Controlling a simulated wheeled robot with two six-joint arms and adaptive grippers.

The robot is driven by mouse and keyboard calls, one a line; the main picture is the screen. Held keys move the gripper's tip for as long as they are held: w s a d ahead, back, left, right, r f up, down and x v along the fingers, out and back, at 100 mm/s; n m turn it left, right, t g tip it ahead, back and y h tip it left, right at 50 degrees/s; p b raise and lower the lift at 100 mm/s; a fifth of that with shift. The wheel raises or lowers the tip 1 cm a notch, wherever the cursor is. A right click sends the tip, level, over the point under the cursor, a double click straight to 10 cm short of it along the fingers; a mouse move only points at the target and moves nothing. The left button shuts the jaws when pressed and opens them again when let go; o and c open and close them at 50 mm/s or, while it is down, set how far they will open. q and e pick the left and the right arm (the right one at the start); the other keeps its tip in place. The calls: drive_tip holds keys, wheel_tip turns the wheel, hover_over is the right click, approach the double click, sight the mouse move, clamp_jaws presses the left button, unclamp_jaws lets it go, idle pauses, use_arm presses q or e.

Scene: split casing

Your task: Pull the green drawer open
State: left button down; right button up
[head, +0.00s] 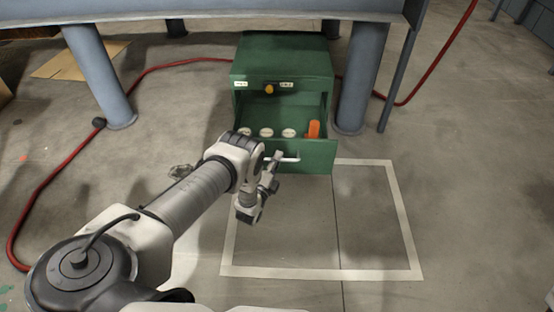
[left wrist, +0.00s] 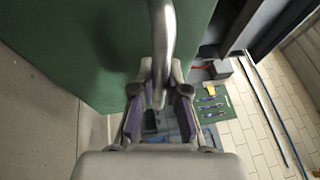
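The green drawer (head: 310,157) stands pulled out of the green cabinet (head: 284,55), with its inside showing. A pale bar handle (head: 290,159) is on its front. My left gripper (head: 276,160) is at the left part of this handle. In the left wrist view the grey handle (left wrist: 161,45) runs between the two fingertips of my left gripper (left wrist: 161,72), which close in on it from both sides with no clear gap. The green drawer front (left wrist: 70,45) fills the upper left there. My right gripper is in neither view.
White round items (head: 266,132) and an orange cylinder (head: 313,129) are in the drawer. A blue-grey table leg (head: 361,80) stands just right of the cabinet. A red hose (head: 150,72) runs along the floor. The floor inside the white taped outline (head: 395,215) is clear.

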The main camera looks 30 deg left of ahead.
use_arm(q)
drive_tip(key=c, duration=1.2)
unclamp_jaws()
drive_tip(key=v, duration=0.7)
drive_tip(key=shift+s, duration=0.25)
